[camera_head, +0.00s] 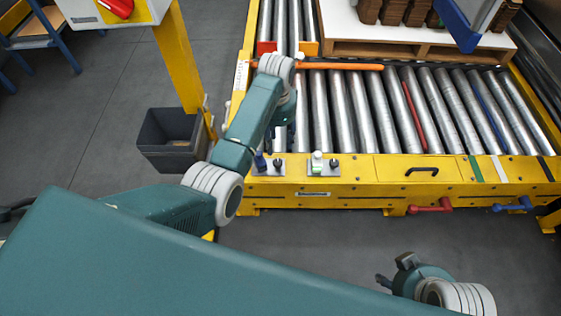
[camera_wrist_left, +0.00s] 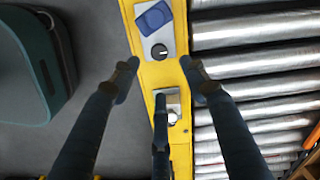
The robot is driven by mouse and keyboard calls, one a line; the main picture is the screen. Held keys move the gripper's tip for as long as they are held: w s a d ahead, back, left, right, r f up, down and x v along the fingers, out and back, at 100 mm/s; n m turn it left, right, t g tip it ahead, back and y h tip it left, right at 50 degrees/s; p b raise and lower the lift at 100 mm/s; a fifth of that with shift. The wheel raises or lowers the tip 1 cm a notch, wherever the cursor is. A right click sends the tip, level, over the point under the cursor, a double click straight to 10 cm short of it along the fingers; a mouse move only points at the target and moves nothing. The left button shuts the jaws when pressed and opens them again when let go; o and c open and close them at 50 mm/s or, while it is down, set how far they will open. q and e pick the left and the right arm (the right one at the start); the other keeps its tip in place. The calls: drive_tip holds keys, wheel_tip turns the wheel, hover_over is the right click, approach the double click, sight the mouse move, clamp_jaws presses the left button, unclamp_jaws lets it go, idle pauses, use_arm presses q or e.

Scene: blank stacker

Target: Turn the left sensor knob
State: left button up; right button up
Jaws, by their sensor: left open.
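The left sensor plate (camera_head: 268,170) sits on the conveyor's yellow front rail with a blue sensor (camera_head: 260,161) and a small black knob (camera_head: 278,163). In the left wrist view, the black knob (camera_wrist_left: 159,51) has a white mark and lies beside the blue sensor (camera_wrist_left: 154,17). My left gripper (camera_wrist_left: 160,85) is open and empty, its three dark fingers spread. The knob shows between and just beyond the two upper fingertips, apart from them. In the head view my left gripper (camera_head: 291,138) hangs near the left plate, partly hidden by its arm. My right gripper (camera_head: 395,270) is low at the right, its fingers unclear.
A second plate (camera_head: 320,170) with a white-green sensor and black knob (camera_head: 334,163) stands to the right. Rollers (camera_head: 345,110) lie behind the rail. A dark bin (camera_head: 172,140) and yellow post (camera_head: 180,60) stand left. A black handle (camera_head: 421,171) is on the rail.

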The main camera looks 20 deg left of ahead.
sight(278, 161)
use_arm(q)
wheel_tip(278, 161, down, 2)
drive_tip(key=shift+s+f+b, duration=0.15)
drive_tip(key=shift+f+b, duration=0.1)
drive_tip(key=shift+b, duration=0.2)
wheel_tip(278, 161, down, 2)
drive_tip(key=shift+f+b, duration=0.25)
drive_tip(key=shift+b, duration=0.25)
wheel_tip(278, 161, down, 3)
drive_tip(key=shift+r+b, duration=0.15)
drive_tip(key=shift+b, duration=0.4)
wheel_tip(278, 161, down, 2)
drive_tip(key=shift+f+b, duration=0.25)
drive_tip(key=shift+b, duration=0.3)
drive_tip(key=shift+f, duration=0.15)
use_arm(e)
drive_tip(key=w+a+r+t+y, duration=0.1)
drive_tip(key=w+r+t, duration=0.3)
drive_tip(key=w, duration=0.4)
drive_tip(key=w+a+r+t+y, duration=0.1)
drive_tip(key=w+a+r+t, duration=0.3)
drive_tip(key=w, duration=0.3)
drive_tip(key=shift+w+a, duration=0.15)
drive_tip(key=shift+w, duration=0.2)
use_arm(q)
clamp_jaws()
use_arm(e)
drive_tip(key=shift+f, duration=0.1)
